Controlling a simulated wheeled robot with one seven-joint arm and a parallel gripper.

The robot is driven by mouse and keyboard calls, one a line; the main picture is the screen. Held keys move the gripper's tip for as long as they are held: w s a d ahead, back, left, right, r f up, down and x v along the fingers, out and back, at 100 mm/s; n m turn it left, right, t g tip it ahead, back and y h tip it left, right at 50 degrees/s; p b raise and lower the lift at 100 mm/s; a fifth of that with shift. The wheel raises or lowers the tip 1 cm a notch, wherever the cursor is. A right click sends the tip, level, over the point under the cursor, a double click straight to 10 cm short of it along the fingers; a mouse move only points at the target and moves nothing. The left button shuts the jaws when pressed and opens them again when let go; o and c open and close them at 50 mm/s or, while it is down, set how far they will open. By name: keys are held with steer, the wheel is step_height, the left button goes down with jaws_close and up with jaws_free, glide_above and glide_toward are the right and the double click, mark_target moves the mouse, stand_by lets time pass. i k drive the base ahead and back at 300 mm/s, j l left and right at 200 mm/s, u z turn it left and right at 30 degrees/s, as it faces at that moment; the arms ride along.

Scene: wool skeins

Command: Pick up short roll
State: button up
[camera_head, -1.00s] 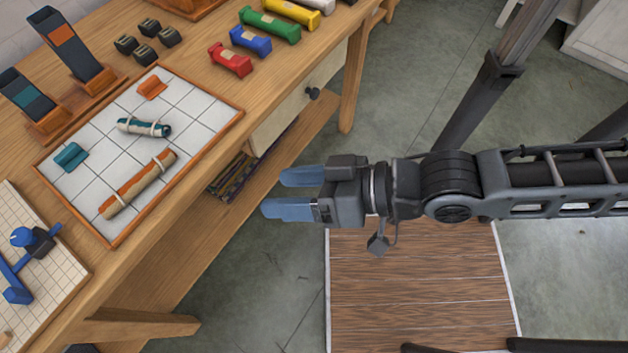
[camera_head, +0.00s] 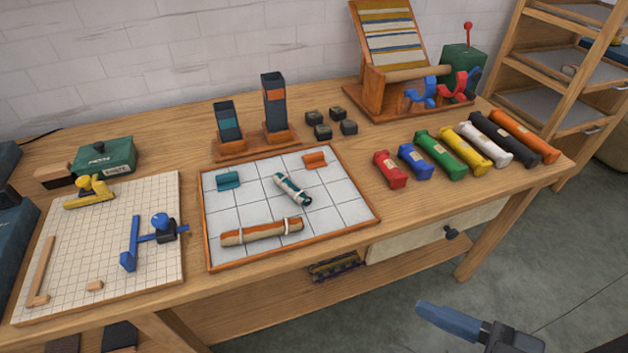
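The short roll (camera_head: 292,189) is teal and cream with light bands near its ends. It lies tilted on the white gridded board (camera_head: 341,206), right of the board's middle. A longer orange and beige roll (camera_head: 262,232) with white bands lies nearer the front of the same board. My gripper (camera_head: 440,322) shows only partly at the bottom edge, off the table's front and well apart from the short roll. One blue finger shows with floor beside it and nothing held against it. The other finger is out of frame.
A teal piece (camera_head: 228,180) and an orange piece (camera_head: 315,160) lie on the board. Two upright holders (camera_head: 275,102) and several dark blocks (camera_head: 331,123) stand behind it. Coloured skeins (camera_head: 440,156) line the right side. A cutting grid with blue tools (camera_head: 137,242) is left.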

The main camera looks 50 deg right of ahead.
mark_target(300, 195)
steer(key=k+l+z, duration=0.15)
steer(key=l, duration=0.25)
steer(key=k+l+z, duration=0.15)
steer(key=l, duration=0.25)
steer(key=k+l+z, duration=0.15)
steer(key=l, duration=0.25)
